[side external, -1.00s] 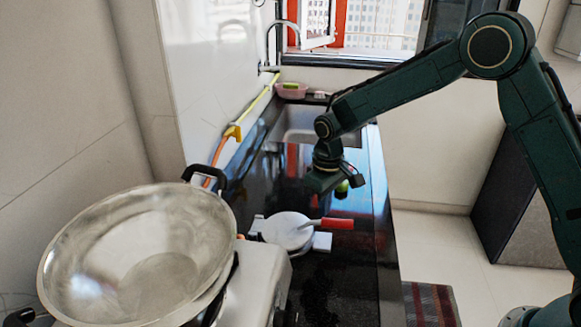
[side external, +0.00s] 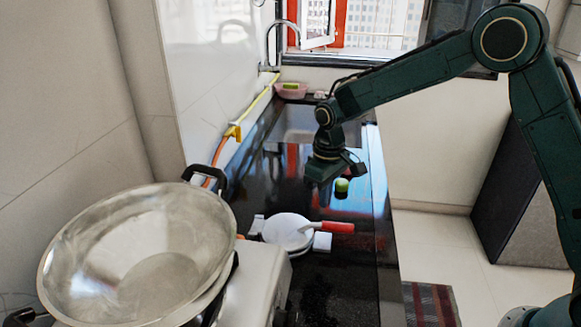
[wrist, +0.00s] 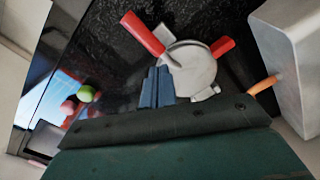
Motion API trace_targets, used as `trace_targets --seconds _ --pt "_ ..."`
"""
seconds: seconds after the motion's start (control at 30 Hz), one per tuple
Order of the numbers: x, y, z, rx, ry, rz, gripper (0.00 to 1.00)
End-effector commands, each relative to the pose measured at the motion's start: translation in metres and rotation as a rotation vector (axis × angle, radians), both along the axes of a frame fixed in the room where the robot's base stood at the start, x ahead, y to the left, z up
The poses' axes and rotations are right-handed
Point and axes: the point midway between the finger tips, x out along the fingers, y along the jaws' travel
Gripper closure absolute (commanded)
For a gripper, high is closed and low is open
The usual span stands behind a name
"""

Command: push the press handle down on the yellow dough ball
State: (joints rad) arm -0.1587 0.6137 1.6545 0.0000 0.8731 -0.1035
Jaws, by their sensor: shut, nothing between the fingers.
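The press (side external: 285,232) is a round pale metal disc on the dark counter. Its red handle (side external: 338,227) points right and lies low in the side view. The wrist view shows the disc (wrist: 190,68) with a red handle (wrist: 143,34) at upper left and a second red grip (wrist: 222,46) at right. The yellow dough ball is not visible; whether it is under the disc I cannot tell. My gripper (side external: 320,183) is above the counter, above and behind the handle in the side view, apart from it. In the wrist view its fingers (wrist: 157,72) are shut and empty.
A large metal bowl (side external: 140,255) stands at left on a stove (side external: 258,275). A small green ball (side external: 341,185) lies behind the press, and a pink basin (side external: 292,91) stands at the far end. The counter right of the press is narrow.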

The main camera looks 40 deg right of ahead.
Motion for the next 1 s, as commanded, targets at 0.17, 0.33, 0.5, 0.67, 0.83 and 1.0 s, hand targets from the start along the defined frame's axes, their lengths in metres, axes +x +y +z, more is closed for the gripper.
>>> trace_targets --seconds 0.17,0.33,0.5,0.67,0.83,1.0 --pt "0.0 0.0 0.011 0.0 -0.001 0.0 1.0" --pt "0.0 0.0 0.02 0.0 -0.001 0.0 1.0" --pt "0.0 0.0 0.03 0.0 -0.001 0.0 1.0" --pt "0.001 0.0 0.038 0.001 -0.002 0.0 1.0" --pt "0.0 0.0 0.043 0.0 0.0 0.0 1.0" --pt "0.0 0.0 0.044 0.0 0.0 0.0 1.0"
